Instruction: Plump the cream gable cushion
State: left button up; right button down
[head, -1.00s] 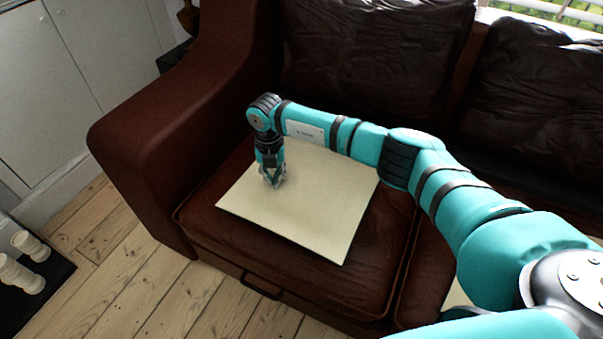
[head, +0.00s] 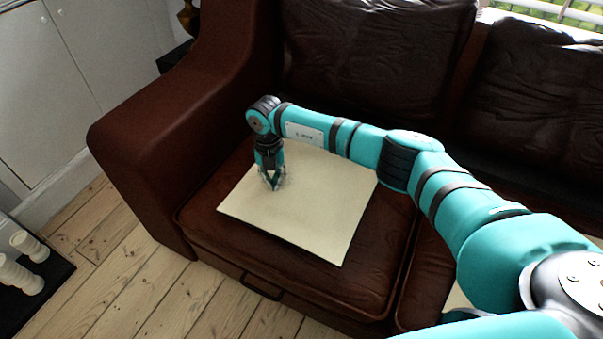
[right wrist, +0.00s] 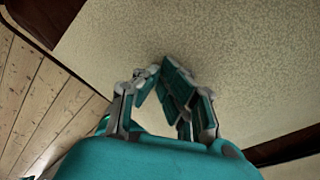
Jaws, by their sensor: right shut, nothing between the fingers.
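The cream cushion (head: 325,215) lies flat on the left seat of a dark brown leather sofa. It also fills much of the right wrist view (right wrist: 230,50). My right gripper (head: 274,187) points down at the left part of the cushion, with its fingers shut and nothing between them. In the right wrist view its fingertips (right wrist: 160,68) meet close over the cushion's fabric; I cannot tell for sure whether they touch it. My right arm hides part of the cushion's far edge. My left gripper is not in view.
The sofa's broad left arm (head: 165,125) rises beside the seat, and dark back cushions (head: 375,50) stand behind. Another cream piece (head: 457,298) shows partly behind my arm at the right. White ridged objects (head: 28,250) are at the lower left by the bare floorboards (head: 130,270).

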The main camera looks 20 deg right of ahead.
pick_arm(q)
jog(key=shift+w+d+r+t, duration=0.2)
jog(key=shift+w+d+t, duration=0.1)
jog(key=shift+w, duration=0.3)
pick_arm(e)
jog(key=shift+s+d+f, duration=0.1)
jog(key=shift+d+f, duration=0.1)
jog(key=shift+f, duration=0.2)
pick_arm(q)
jog(key=shift+s, duration=0.1)
jog(key=s+a+g+p, duration=0.2)
jog(key=s+g+p, duration=0.1)
jog(key=s, duration=0.3)
pick_arm(e)
notch_tip(320, 180, up, 4)
jog(key=shift+a+f, duration=0.1)
jog(key=shift+f, duration=0.15)
notch_tip(320, 180, up, 3)
jog(key=shift+f+p, duration=0.1)
jog(key=shift+p, duration=1)
pick_arm(q)
jog(key=x, duration=0.8)
jog(key=shift+s+f+g+y, duration=0.25)
jog(key=shift+f+g+y, duration=0.05)
jog(key=shift+f+g, duration=0.1)
jog(key=shift+f, duration=0.1)
pick_arm(e)
jog(key=shift+r, duration=0.2)
